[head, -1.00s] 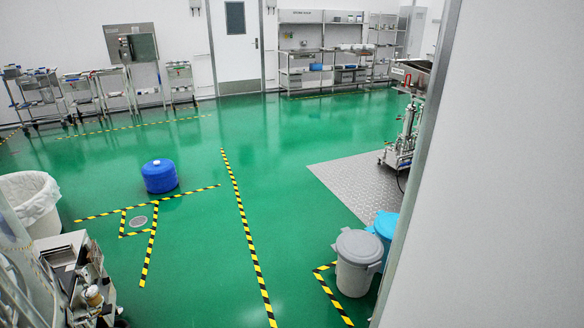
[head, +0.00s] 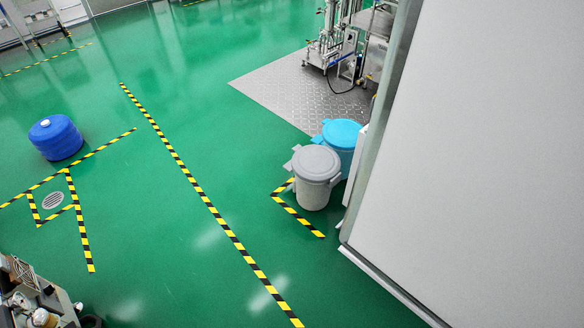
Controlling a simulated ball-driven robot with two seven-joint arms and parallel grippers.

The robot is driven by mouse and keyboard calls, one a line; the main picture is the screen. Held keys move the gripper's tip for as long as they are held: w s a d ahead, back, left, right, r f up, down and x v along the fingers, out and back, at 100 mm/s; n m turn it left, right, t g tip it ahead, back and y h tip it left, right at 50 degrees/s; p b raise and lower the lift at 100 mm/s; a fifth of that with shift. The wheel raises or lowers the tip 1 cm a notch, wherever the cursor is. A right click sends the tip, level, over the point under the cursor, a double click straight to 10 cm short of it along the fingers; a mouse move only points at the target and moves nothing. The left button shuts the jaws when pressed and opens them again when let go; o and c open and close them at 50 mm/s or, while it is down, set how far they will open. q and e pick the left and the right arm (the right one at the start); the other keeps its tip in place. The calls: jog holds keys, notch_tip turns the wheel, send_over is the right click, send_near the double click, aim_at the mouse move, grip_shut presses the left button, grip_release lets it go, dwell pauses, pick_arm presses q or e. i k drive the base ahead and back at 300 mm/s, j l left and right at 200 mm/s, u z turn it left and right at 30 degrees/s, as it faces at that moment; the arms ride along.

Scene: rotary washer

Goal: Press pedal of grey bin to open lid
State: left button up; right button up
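A grey bin (head: 314,184) with a white body and a grey lid (head: 316,162) stands upright on the green floor, right of the middle in the head view. Its lid is shut. No pedal can be made out at this size. A blue-lidded bin (head: 342,134) stands right behind it. Neither of my grippers shows in the head view.
A white wall panel (head: 480,150) fills the right side, close to the bins. Yellow-black tape (head: 300,215) borders the bin's left. A blue drum (head: 56,138) stands at left, a cluttered cart (head: 38,305) at lower left. The green floor (head: 200,260) between is clear.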

aim_at(287, 166)
jog(key=i+j+z, duration=0.15)
jog(key=i+j, duration=0.15)
jog(key=i, duration=0.15)
jog(key=i+j+z, duration=0.1)
jog(key=i+j, duration=0.2)
jog(key=i, duration=0.15)
jog(key=i+j+z, duration=0.15)
jog(key=i+j, duration=0.25)
jog(key=i+j+z, duration=0.1)
jog(key=i+j, duration=0.3)
jog(key=i+j+z, duration=0.15)
jog(key=i+j, duration=0.3)
jog(key=i+j+z, duration=0.15)
jog(key=i+j, duration=0.2)
jog(key=j, duration=0.15)
jog(key=i+j+z, duration=0.1)
jog(key=i+j, duration=0.25)
jog(key=j, duration=0.2)
jog(key=i+j+z, duration=0.15)
jog(key=i+j, duration=0.15)
jog(key=j, duration=0.25)
